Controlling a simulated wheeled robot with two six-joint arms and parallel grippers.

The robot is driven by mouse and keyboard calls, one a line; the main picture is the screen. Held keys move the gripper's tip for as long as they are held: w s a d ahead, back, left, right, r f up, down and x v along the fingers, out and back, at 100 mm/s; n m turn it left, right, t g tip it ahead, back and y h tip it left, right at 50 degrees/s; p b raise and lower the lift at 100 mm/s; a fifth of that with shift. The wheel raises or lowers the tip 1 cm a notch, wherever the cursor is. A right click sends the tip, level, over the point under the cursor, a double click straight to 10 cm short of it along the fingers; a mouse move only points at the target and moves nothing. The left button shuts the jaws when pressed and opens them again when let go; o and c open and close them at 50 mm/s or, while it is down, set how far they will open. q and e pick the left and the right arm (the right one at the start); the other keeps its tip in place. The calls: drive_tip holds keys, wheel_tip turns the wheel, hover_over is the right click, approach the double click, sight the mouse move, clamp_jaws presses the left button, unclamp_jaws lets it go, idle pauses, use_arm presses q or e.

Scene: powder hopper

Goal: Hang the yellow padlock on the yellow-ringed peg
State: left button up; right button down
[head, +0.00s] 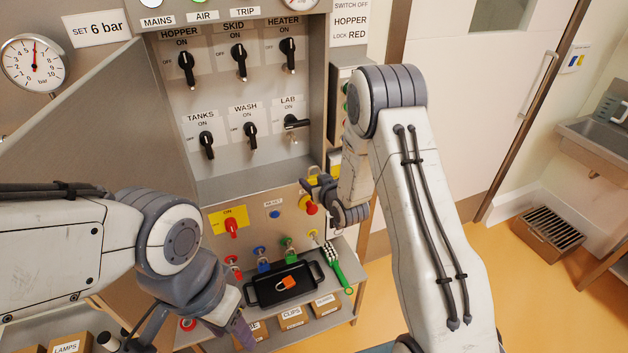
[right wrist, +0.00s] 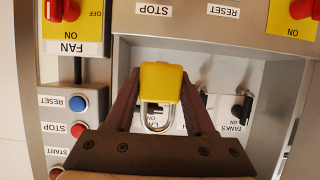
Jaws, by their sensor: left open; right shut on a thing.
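The yellow padlock (right wrist: 160,82) is between the fingers of my right gripper (head: 310,183), which is shut on it. In the right wrist view its metal shackle shows below the yellow body. The yellow-ringed peg (head: 313,234) is on the lower front panel in the head view, at the right end of the peg row. My right gripper is above this peg and apart from it. My left gripper (head: 240,331) is at the bottom of the head view, partly hidden by its own wrist, open and away from the pegs.
A blue padlock (head: 263,265) and a green padlock (head: 291,256) hang left of the yellow-ringed peg. A black tray (head: 252,294) with an orange padlock (head: 286,284) sits on the shelf below. A green-handled brush (head: 338,269) is beside it. Red switch handles (head: 231,226) project from the panel.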

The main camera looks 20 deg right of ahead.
drive_tip(key=shift+s+d+r, duration=0.1)
drive_tip(key=shift+d+r, duration=0.3)
drive_tip(key=shift+r, duration=0.1)
drive_tip(key=s+b, duration=0.1)
drive_tip(key=s, duration=0.6)
drive_tip(key=shift+s+d, duration=0.15)
drive_tip(key=shift+d, duration=0.25)
idle(0.3)
idle(0.4)
